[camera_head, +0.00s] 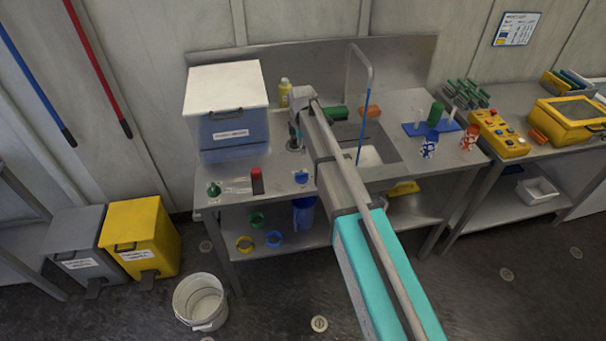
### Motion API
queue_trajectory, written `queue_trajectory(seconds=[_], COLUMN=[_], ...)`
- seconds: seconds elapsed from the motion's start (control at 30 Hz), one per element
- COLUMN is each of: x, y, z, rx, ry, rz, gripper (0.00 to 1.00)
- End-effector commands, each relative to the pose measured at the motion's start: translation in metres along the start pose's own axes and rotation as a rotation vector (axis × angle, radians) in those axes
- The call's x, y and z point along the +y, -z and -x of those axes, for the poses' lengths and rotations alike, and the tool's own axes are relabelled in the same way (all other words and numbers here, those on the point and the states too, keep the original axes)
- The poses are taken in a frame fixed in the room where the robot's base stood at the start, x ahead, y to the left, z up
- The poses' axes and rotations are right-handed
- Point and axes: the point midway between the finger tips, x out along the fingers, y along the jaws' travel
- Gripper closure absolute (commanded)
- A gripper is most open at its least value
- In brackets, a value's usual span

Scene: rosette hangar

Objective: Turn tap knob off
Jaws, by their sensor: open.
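A tall grey tap (359,55) arches over the sink (392,145) at the back of the steel bench. A thin blue stream (364,120) runs from its spout down into the basin. A tap knob cannot be made out for certain; my arm covers the area left of the sink. Small green (213,189), red (257,182) and blue (301,177) fittings stand along the bench's front left. My gripper (294,147) points down over the bench between the blue-and-white box and the sink. It is open; its fingers are small and partly hidden.
The blue-and-white box (232,130) stands at the bench's left, with a yellow bottle (285,92) behind my arm. Green and orange blocks lie behind the sink. A blue tray (412,130) and patterned cups are at right. A bucket (200,302) and bins stand on the floor.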

Motion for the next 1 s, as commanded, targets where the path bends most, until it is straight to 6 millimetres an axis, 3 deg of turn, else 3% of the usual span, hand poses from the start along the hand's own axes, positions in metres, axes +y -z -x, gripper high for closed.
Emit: queue_trajectory(seconds=[1.0], x=[0.000], y=[0.002], z=[-0.082], rx=[0.000], ry=[0.000], rz=[0.002], gripper=[0.46])
